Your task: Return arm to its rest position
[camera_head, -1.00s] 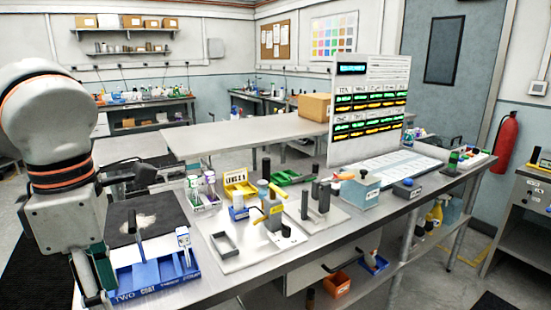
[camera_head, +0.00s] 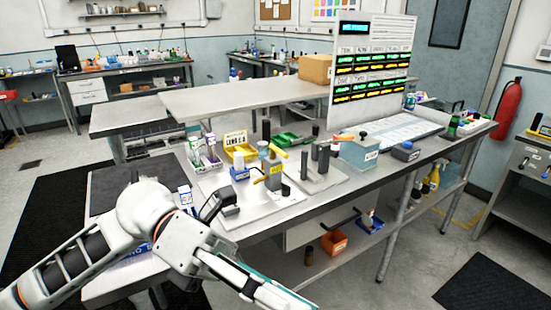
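My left arm comes in from the lower left and bends over the front of the workbench (camera_head: 250,226). Its far end, with a teal edge, runs down to the right past the bench's front edge. My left gripper (camera_head: 285,298) is at the bottom edge of the picture, partly cut off. I cannot tell whether its fingers are open or shut, and I see nothing held. The arm hides most of the blue tray at the left end of the bench. My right gripper is not in view.
A dark frame (camera_head: 226,200) on a pale plate lies close behind the arm. A yellow bin (camera_head: 238,148), a clamp-like fixture (camera_head: 274,172) and a blue-grey box (camera_head: 360,152) stand farther back. An orange bin (camera_head: 334,242) is on the lower shelf.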

